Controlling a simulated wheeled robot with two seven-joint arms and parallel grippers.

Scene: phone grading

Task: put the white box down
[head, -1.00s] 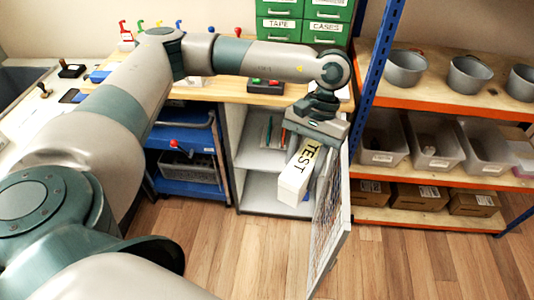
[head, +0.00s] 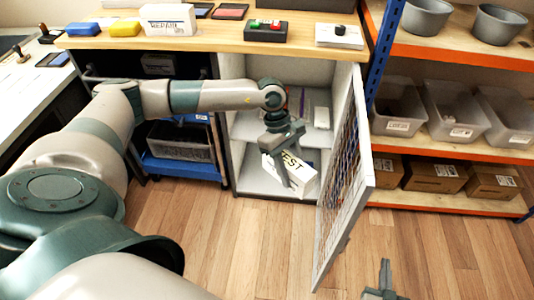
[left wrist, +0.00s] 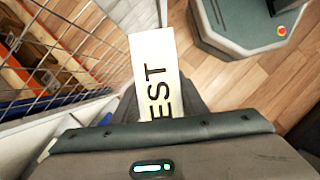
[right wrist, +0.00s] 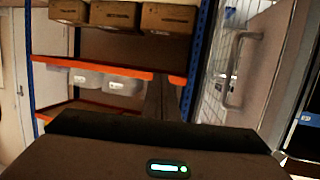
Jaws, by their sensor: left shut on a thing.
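The white box (head: 303,182) has black lettering that ends in "EST" in the head view. It also shows in the left wrist view (left wrist: 152,60), long side running away from the camera. My left gripper (head: 287,174) is shut on it and partly covers it. The box is at the front of the open white cabinet (head: 225,150), at the height of its lower compartment. I cannot tell whether it touches the cabinet floor (head: 262,186). My right gripper (head: 384,282) is empty, low over the wood floor, with its fingers together in the right wrist view (right wrist: 165,97).
The open mesh door (head: 345,185) stands just right of the box. An inner shelf (head: 258,130) with small items lies above it. Blue-and-orange shelving (head: 455,145) with bins and cartons stands right. A blue drawer cart (head: 180,170) stands left. The floor in front is clear.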

